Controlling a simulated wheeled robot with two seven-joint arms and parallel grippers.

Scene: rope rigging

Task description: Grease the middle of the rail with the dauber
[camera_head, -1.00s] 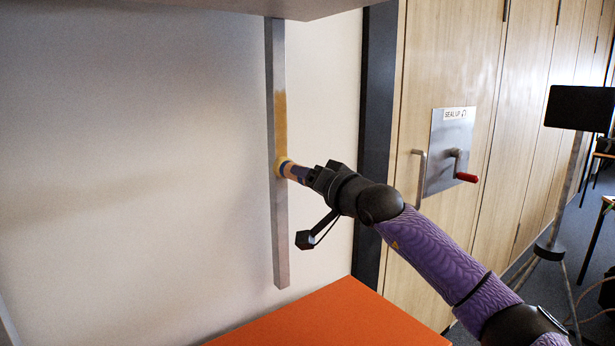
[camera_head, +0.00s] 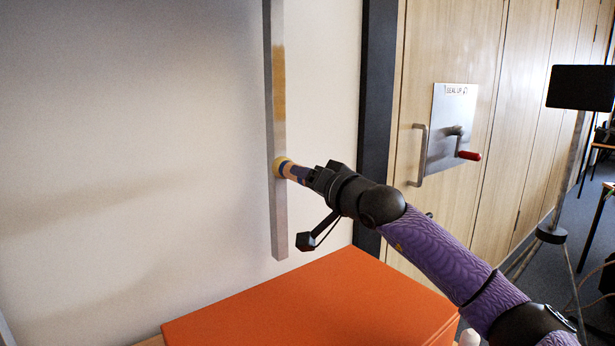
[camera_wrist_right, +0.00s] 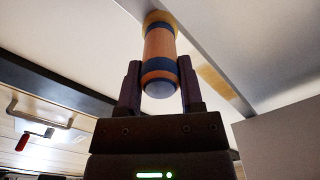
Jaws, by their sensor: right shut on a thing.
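The rail (camera_head: 279,215) is a grey upright bar on the pale wall. A yellow-brown grease band (camera_head: 279,85) covers part of its upper half; the band also shows in the wrist view (camera_wrist_right: 214,82). My right gripper (camera_head: 318,178) is shut on the dauber (camera_head: 297,173), whose handle has tan and blue bands. In the wrist view the dauber (camera_wrist_right: 160,60) sits between both fingers. Its yellowish head meets the rail below the band and appears to touch it. Between band and head the rail looks grey. My left gripper is out of view.
A large orange box-like surface (camera_head: 310,305) lies below the rail. To the right, a wooden door carries a metal plate with a red-handled crank (camera_head: 468,155) and a grey pull handle (camera_head: 418,155). A stand with a dark screen (camera_head: 580,88) is farther right.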

